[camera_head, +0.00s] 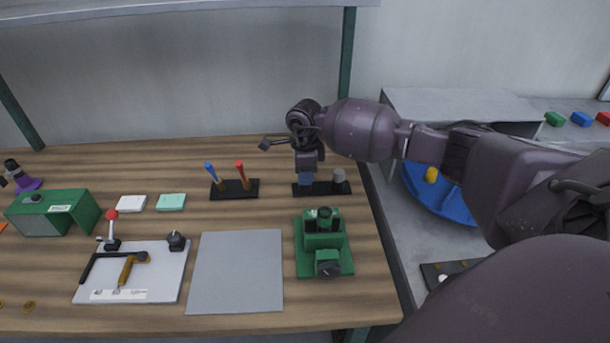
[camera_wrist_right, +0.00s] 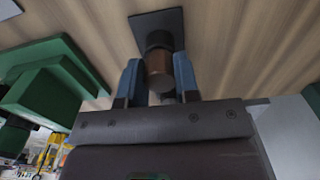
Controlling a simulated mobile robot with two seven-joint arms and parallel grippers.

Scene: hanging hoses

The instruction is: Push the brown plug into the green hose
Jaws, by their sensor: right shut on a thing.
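My right gripper (camera_head: 306,178) has blue fingers and is low over the black stand (camera_head: 313,189) at the back right of the table. In the right wrist view its fingers (camera_wrist_right: 158,82) are shut on the brown plug (camera_wrist_right: 158,62), a short brown cylinder with a paler end. A dark round part is at the plug's far end, against the black plate (camera_wrist_right: 151,20); I cannot tell whether they touch. The plug is hidden in the head view. A green fixture (camera_head: 323,238) with dark green round parts on top stands in front; I cannot single out the green hose.
A grey cylinder (camera_head: 339,176) stands close right of my right gripper. A black holder (camera_head: 234,189) with blue and red tools is to the left. A bare grey mat (camera_head: 237,272) lies left of the green fixture. A white board (camera_head: 133,272) with tools is further left.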

